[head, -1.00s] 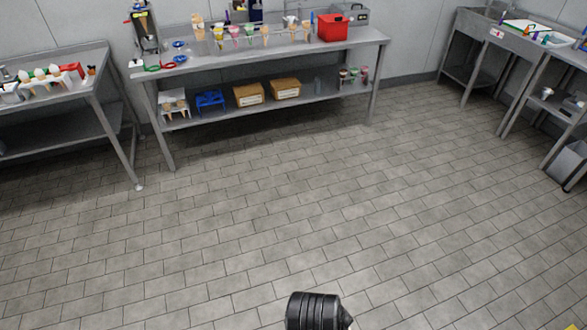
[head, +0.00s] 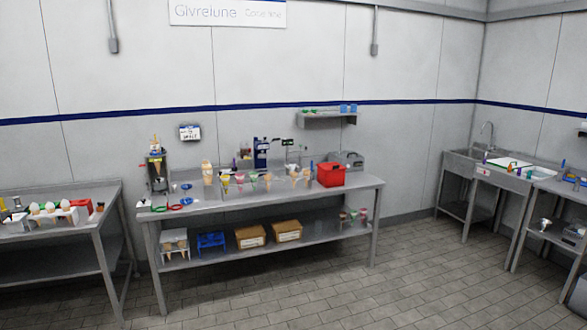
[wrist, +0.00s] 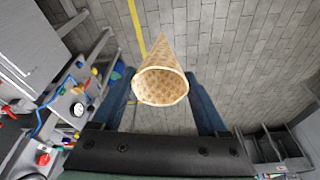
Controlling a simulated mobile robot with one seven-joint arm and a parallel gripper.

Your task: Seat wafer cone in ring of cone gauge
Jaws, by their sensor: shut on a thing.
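My gripper (wrist: 160,78) is shut on a wafer cone (wrist: 161,84), with one blue finger on each side of it. The cone's open rim faces the wrist camera and its tip points away, toward the top of the picture. The cone appears empty and hangs above the tiled floor, clear of any bench. My gripper does not show in the head view. I cannot pick out the cone gauge for sure. Small blue rings (head: 186,187) and a red-handled item (head: 175,207) lie at the left end of the middle bench (head: 240,201).
The middle bench holds several cones in holders (head: 240,181) and a red box (head: 330,174). Cardboard boxes (head: 250,236) sit on its lower shelf. Another bench (head: 90,226) stands left and a sink (head: 475,160) right. The floor (head: 410,290) in front is clear.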

